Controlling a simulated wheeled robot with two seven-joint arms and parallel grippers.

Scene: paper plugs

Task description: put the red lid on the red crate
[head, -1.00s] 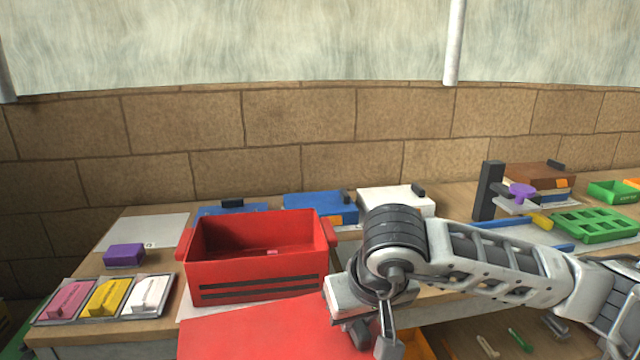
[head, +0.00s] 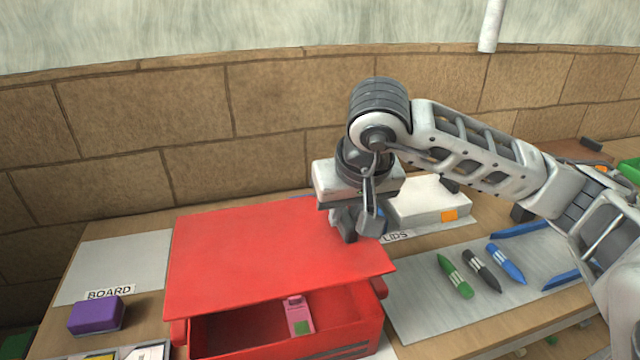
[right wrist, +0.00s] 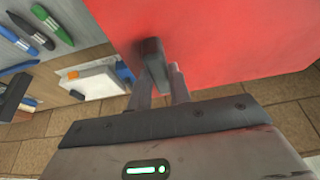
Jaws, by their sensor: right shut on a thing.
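The red lid (head: 265,255) is a flat red panel held above the red crate (head: 290,345), slightly tilted and covering its back part. The crate's front opening shows below the lid's front edge, with a pink item (head: 299,316) inside. My right gripper (head: 356,222) is shut on the lid at its right side. In the right wrist view the fingers (right wrist: 163,78) close on the lid (right wrist: 220,40), which fills the upper right. Whether the lid touches the crate's back rim is hidden. My left gripper is not in view.
A purple block (head: 96,315) stands at left near the BOARD sheet (head: 115,265). A white box (head: 428,203) stands behind the crate at right. Green, dark and blue crayons (head: 480,270) lie on a grey mat (head: 425,310). A brick wall runs behind the table.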

